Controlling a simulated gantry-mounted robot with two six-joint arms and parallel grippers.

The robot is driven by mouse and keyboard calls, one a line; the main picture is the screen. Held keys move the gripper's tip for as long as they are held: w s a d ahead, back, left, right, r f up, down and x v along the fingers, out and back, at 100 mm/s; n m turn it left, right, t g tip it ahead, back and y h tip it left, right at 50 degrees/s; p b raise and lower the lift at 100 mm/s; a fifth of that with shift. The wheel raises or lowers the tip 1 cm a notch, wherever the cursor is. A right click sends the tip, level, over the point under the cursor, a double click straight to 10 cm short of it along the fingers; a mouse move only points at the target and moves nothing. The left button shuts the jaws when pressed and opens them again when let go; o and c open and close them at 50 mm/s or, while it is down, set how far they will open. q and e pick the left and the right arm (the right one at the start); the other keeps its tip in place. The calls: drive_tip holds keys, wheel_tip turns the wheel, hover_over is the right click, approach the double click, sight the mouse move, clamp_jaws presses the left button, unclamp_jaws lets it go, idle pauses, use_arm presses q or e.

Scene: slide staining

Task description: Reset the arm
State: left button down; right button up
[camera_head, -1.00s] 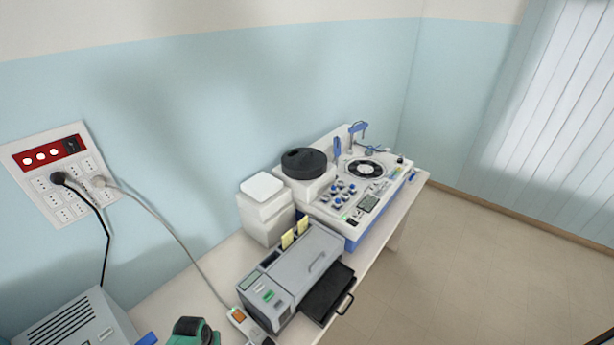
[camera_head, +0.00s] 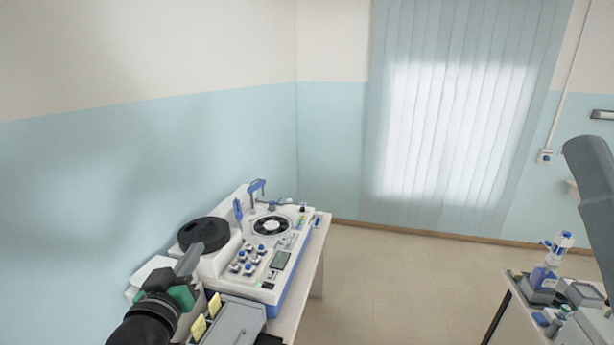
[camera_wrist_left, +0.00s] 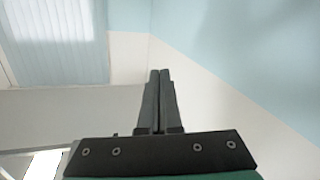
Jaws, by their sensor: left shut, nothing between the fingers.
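My left gripper (camera_head: 193,252) comes in from the lower left in the head view, with a green body and dark grey fingers. It is raised in front of the white bench machine with the round black lid (camera_head: 205,234). It is shut and holds nothing. In the left wrist view, the two dark fingers (camera_wrist_left: 159,78) lie side by side, with only wall, floor and blinds beyond them. My right gripper is outside the picture; a grey link of mine shows at the right edge.
A white and blue machine (camera_head: 282,262) with knobs stands on the bench. A grey device (camera_head: 237,325) with yellow slips is near the bottom. A second table (camera_head: 520,305) with bottles and boxes is at the right. The floor (camera_head: 400,285) between is clear.

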use_arm(q)
drive_tip(key=s+d+r+m+t+h, duration=0.1)
drive_tip(key=s+d+r+t, duration=0.1)
drive_tip(key=s+r, duration=0.35)
drive_tip(key=s+d+r+t, duration=0.2)
drive_tip(key=r, duration=0.6)
drive_tip(key=s+r+m+t+h, duration=0.2)
drive_tip(key=s+r+t, duration=0.4)
drive_tip(key=s+r, duration=0.6)
drive_tip(key=s, duration=0.4)
drive_tip(key=shift+s+d+r+m, duration=0.2)
drive_tip(key=shift+s+r+m, duration=0.1)
drive_tip(key=shift+r, duration=0.05)
